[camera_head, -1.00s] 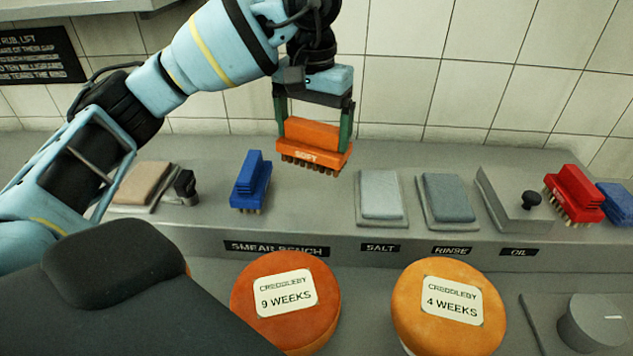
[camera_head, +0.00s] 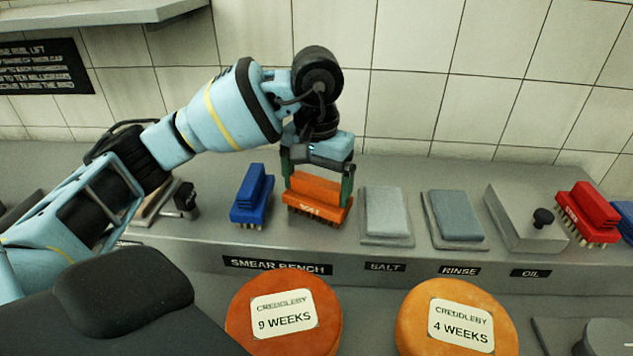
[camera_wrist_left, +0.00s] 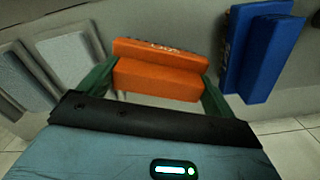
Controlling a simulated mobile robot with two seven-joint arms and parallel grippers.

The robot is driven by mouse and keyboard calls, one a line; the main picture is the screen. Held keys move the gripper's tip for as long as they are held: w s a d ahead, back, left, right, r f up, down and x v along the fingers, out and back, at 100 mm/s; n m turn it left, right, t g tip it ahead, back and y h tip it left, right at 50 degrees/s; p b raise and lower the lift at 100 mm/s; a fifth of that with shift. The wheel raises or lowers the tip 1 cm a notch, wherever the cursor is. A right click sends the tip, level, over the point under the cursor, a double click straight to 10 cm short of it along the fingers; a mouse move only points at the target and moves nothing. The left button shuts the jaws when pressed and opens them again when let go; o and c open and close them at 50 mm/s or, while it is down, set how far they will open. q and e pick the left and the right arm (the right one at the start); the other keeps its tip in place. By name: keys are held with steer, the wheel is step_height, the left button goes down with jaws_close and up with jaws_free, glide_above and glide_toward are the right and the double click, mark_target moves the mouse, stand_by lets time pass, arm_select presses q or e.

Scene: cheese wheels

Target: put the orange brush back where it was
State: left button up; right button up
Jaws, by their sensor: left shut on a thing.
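The orange brush (camera_head: 318,195) is between the green fingers of my left gripper (camera_head: 318,186), which is shut on it. Its bristles point down, at or just above the grey bench ledge (camera_head: 345,245); I cannot tell whether they touch. It sits between a blue brush (camera_head: 253,195) on its left and the pale salt pad (camera_head: 387,212) on its right. In the left wrist view the orange brush (camera_wrist_left: 158,78) fills the space between both fingers, with the blue brush (camera_wrist_left: 262,50) beside it. My right gripper is not in view.
A grey-blue rinse pad (camera_head: 455,213), an oil box (camera_head: 520,218) with a black knob and a red brush (camera_head: 588,210) stand farther right. Two cheese wheels, marked 9 weeks (camera_head: 322,338) and 4 weeks (camera_head: 410,325), are in front. A black stamp-like thing (camera_head: 186,198) stands left.

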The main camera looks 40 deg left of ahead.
mark_target(317, 182)
arm_select(q)
steer(key=shift+f, duration=0.1)
steer(key=o, duration=0.7)
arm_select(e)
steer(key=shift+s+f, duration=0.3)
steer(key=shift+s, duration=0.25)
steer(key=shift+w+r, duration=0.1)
arm_select(q)
steer(key=shift+r, duration=0.3)
step_height(317, 182, up, 12)
steer(key=shift+f+p, duration=0.2)
steer(key=shift+p, duration=0.85)
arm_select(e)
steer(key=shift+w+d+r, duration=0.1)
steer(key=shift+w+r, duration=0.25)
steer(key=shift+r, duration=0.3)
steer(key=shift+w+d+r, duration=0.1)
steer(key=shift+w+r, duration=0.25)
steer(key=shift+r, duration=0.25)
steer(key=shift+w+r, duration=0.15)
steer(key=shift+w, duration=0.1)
